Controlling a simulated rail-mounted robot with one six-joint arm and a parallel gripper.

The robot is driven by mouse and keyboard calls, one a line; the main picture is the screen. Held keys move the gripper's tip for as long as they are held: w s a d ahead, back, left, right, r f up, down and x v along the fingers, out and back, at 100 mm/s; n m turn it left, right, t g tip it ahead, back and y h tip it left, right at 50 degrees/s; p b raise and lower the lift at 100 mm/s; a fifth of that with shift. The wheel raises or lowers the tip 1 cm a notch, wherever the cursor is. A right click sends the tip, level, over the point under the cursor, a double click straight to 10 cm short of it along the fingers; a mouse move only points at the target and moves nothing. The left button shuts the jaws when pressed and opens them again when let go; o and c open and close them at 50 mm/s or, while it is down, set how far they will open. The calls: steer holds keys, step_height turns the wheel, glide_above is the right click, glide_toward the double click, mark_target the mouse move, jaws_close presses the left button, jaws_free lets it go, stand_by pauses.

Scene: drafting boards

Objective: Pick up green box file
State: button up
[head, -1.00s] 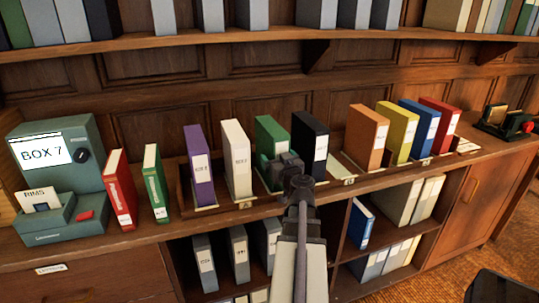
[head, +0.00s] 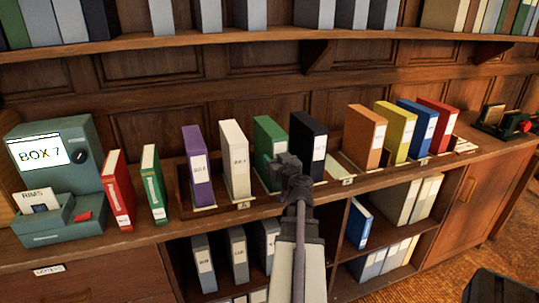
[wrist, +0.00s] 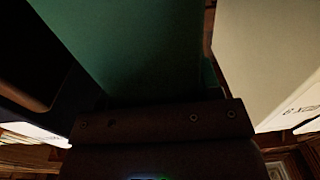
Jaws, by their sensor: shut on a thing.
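The green box file (head: 268,137) stands upright in the shelf-top row, between a white file (head: 236,158) and a black file (head: 308,140). My gripper (head: 284,163) is at its front lower part and hides some of its front face. In the wrist view the green box file (wrist: 135,45) rises from between the jaws, and my gripper (wrist: 160,115) is shut on it. The file's base is hidden behind my gripper in the head view, so I cannot tell whether it is lifted.
A purple file (head: 198,168) stands to the left; orange (head: 364,138), yellow (head: 395,131), blue (head: 418,127) and red (head: 437,124) files stand to the right. A slim green binder (head: 153,184) stands near the BOX 7 machine (head: 55,155). An upper shelf (head: 200,40) runs above.

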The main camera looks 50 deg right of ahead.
steer(key=shift+c, duration=0.2)
step_height(320, 180, up, 10)
steer(key=p, duration=1)
steer(key=shift+r, duration=0.15)
steer(key=s+a+r+p, duration=0.2)
steer(key=s+r+p, duration=0.1)
steer(key=r+p, duration=0.2)
step_height(320, 180, up, 8)
steer(key=p, duration=0.8)
glide_above(276, 133)
steer(key=v, duration=0.4)
